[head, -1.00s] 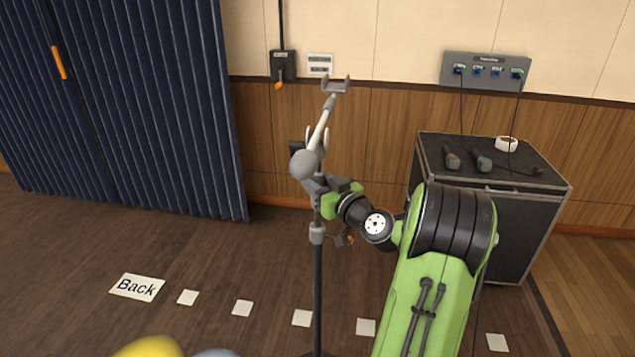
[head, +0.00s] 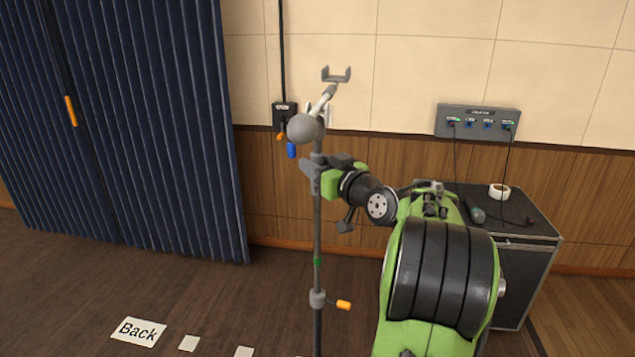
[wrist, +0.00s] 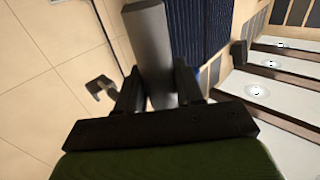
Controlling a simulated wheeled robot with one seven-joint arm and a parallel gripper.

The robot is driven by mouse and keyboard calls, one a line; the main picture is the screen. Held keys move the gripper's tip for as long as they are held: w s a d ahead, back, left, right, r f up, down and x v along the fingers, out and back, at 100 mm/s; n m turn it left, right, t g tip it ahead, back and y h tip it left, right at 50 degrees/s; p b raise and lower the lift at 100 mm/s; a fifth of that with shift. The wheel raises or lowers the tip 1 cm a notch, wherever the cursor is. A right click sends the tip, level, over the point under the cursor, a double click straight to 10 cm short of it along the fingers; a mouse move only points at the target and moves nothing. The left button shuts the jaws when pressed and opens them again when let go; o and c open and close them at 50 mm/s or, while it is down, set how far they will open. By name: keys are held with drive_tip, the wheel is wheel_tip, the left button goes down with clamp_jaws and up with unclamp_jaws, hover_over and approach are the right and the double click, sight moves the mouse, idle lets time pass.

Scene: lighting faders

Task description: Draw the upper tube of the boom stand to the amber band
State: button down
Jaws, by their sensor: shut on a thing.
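The boom stand's upper tube (head: 317,225) is a thin grey upright in the head view. A green band (head: 317,262) shows on it, a little above the collar (head: 317,298) with its orange lever (head: 344,305). I cannot make out an amber band. My gripper (head: 314,178) is shut around the upper part of the stand, below the grey ball (head: 302,129) of the boom. In the wrist view a grey cylindrical part (wrist: 152,55) stands between the fingers of my gripper (wrist: 158,88). The boom ends in a grey fork (head: 336,75) at the top.
A dark case (head: 515,270) with a tape roll (head: 499,191) and a microphone stands at right. A socket panel (head: 478,121) with cables is on the wall above it. A blue curtain (head: 130,150) hangs at left. A "Back" card (head: 138,332) lies on the floor.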

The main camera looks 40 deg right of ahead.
sight(318, 142)
wheel_tip(318, 142, up, 6)
drive_tip(key=shift+f+p, duration=0.25)
drive_tip(key=shift+p, duration=0.75)
drive_tip(key=c, duration=0.8)
unclamp_jaws()
drive_tip(key=shift+f, duration=0.2)
